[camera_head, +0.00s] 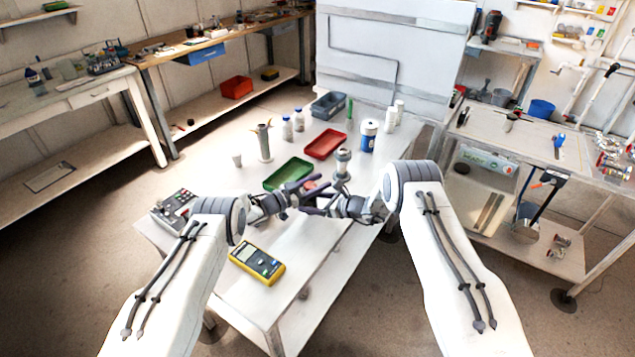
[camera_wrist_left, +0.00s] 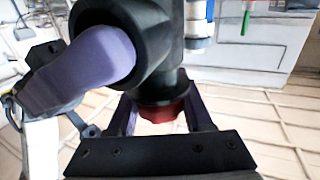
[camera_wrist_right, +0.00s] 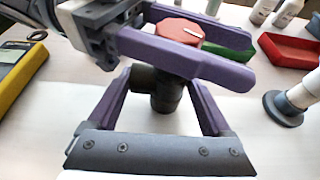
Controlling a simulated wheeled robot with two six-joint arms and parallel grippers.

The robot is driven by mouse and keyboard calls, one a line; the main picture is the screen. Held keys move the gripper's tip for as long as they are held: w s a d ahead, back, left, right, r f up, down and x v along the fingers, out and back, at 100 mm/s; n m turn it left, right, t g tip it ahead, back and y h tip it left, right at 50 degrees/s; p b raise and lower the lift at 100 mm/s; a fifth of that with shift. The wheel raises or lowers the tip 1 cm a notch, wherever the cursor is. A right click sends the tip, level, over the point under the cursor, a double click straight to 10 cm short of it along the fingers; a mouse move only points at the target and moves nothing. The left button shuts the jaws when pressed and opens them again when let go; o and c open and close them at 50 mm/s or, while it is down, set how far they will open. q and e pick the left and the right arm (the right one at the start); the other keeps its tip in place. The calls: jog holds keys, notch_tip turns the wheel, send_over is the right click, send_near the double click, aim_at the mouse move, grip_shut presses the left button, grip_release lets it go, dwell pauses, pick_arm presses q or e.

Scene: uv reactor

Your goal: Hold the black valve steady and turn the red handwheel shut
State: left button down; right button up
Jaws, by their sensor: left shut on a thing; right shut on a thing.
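The red handwheel (camera_wrist_right: 180,30) has a white mark on its top and caps the black valve (camera_wrist_right: 164,92). My left gripper (camera_head: 303,190) is shut on the handwheel, with its purple fingers on either side of it. In the left wrist view the handwheel (camera_wrist_left: 165,112) shows between those fingers, with the black valve body (camera_wrist_left: 160,55) beyond. My right gripper (camera_head: 322,203) is shut on the black valve body below the wheel, one finger on each side. In the head view the grippers hide most of the valve.
A green tray (camera_head: 283,178) and a red tray (camera_head: 325,143) lie behind the grippers. A grey post (camera_head: 342,163) stands close behind my right gripper. A yellow multimeter (camera_head: 257,263) and a control box (camera_head: 172,211) sit nearer. The table's front middle (camera_head: 300,275) is clear.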

aim_at(305, 189)
pick_arm(q)
jog(key=shift+s+d+r+m+g+h, duration=0.15)
jog(key=shift+m+g+h, duration=0.3)
jog(key=shift+g, duration=0.25)
jog(key=shift+c, duration=1.5)
grip_release()
jog(key=shift+v, duration=3.85)
